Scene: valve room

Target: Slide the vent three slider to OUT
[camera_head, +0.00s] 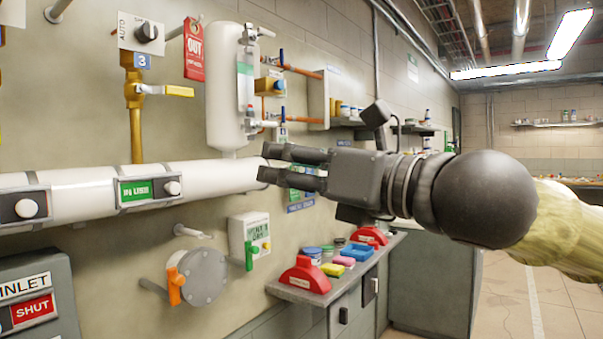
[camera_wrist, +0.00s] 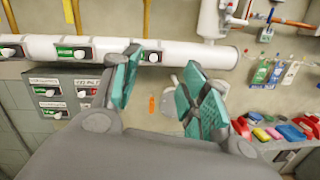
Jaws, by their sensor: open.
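A slider on the white pipe (camera_head: 90,186) shows a green IN USE label (camera_head: 136,191), with its white knob (camera_head: 172,188) at the right end. It sits below the dial marked 3 (camera_head: 142,61). I cannot read a vent name on it.
Another pipe slider (camera_head: 28,207) is at the left. A grey panel (camera_head: 38,310) reads INLET and SHUT. A red OUT tag (camera_head: 194,50) hangs above the pipe beside a white tank (camera_head: 226,100). A yellow-handled valve (camera_head: 165,91) projects above. A shelf (camera_head: 310,299) holds several small items.

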